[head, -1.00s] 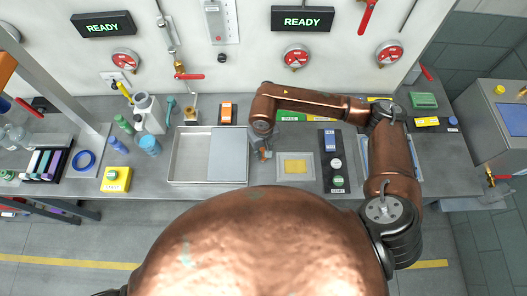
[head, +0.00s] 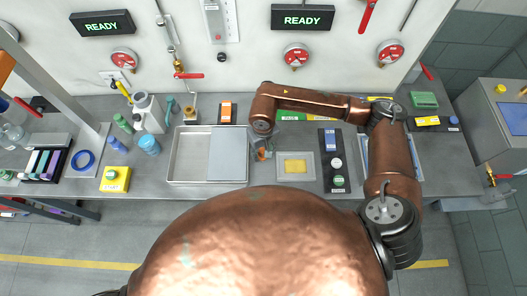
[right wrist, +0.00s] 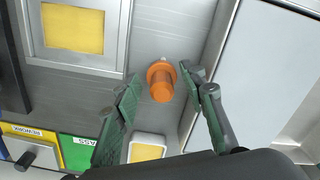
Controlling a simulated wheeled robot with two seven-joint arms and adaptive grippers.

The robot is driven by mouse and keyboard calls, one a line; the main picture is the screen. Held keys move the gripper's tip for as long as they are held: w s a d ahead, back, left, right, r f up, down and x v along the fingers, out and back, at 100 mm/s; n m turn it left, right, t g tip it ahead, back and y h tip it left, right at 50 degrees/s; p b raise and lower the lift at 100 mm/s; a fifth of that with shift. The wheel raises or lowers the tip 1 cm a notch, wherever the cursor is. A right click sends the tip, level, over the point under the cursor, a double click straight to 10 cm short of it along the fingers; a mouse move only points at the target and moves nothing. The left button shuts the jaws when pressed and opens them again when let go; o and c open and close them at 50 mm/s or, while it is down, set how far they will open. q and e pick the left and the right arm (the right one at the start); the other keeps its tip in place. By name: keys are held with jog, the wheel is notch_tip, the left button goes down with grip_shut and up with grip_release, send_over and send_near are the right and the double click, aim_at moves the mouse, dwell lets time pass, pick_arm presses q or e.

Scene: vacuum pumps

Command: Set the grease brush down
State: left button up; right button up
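An orange piece with a round flange, which looks like the grease brush (right wrist: 161,80), is on the grey bench in the right wrist view. A small orange part of it shows in the head view (head: 262,154). My right gripper (right wrist: 160,76) is open, with one green-padded finger on each side of the orange piece and a visible gap on both sides. I cannot tell whether bristles are hidden below the piece. My left gripper is not in view.
A metal tray (head: 190,180) with a grey plate (head: 228,153) lies left of the right gripper. A framed yellow pad (head: 296,166) lies to its right, then a dark strip (head: 328,183). A small pale box with a yellow top (right wrist: 147,147) stands near the fingers.

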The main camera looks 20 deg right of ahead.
notch_tip(320, 180, up, 12)
dwell(0.5)
jog(key=shift+c, duration=0.5)
grip_shut()
dwell(1.2)
